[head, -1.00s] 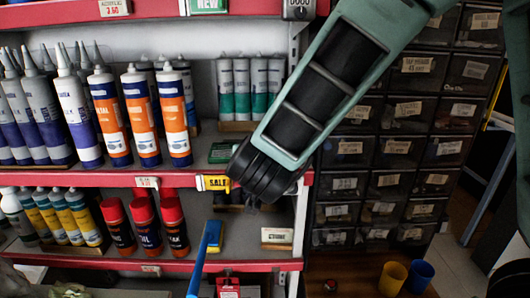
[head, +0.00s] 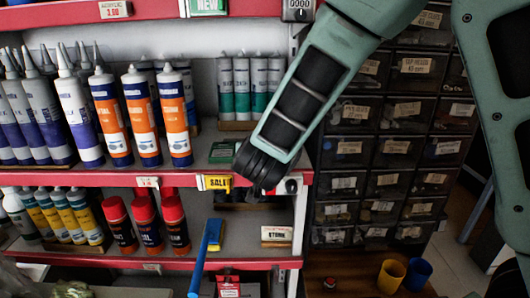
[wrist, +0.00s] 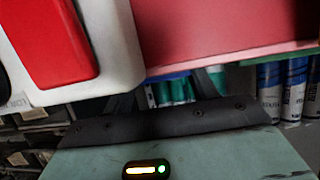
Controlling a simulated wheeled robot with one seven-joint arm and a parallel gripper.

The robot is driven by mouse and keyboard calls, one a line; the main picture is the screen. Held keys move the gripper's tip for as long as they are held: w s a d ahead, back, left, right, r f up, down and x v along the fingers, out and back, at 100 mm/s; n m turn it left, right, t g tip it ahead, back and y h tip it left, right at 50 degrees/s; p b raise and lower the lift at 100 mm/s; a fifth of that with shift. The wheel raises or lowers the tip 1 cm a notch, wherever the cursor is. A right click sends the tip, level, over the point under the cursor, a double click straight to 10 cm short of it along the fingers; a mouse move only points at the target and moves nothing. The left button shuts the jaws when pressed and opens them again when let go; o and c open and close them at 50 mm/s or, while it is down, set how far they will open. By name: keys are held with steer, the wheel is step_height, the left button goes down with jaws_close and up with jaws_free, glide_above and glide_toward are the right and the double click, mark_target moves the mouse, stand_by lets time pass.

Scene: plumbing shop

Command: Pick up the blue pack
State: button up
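A blue pack (head: 216,229) with a yellowish edge lies on the lower shelf in the head view, partly behind a long light-blue bar. In the wrist view my gripper (wrist: 170,92) shows two dark fingers set apart, with teal and white tubes seen through the gap. Nothing is visibly held. A blue strip shows beyond the fingers there; I cannot tell whether it is the pack.
Red-edged shelves (head: 120,180) hold upright cartridges (head: 135,115) and red-capped cans (head: 146,222). The light-blue bar (head: 202,262) stands in front of the lower shelf. Drawers (head: 385,150) are at right, with yellow (head: 391,277) and blue cups (head: 418,273) below. A red-and-white object (wrist: 70,40) is close to the wrist camera.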

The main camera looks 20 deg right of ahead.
step_height(320, 180, up, 10)
steer(key=shift+p, duration=0.45)
stand_by(0.8)
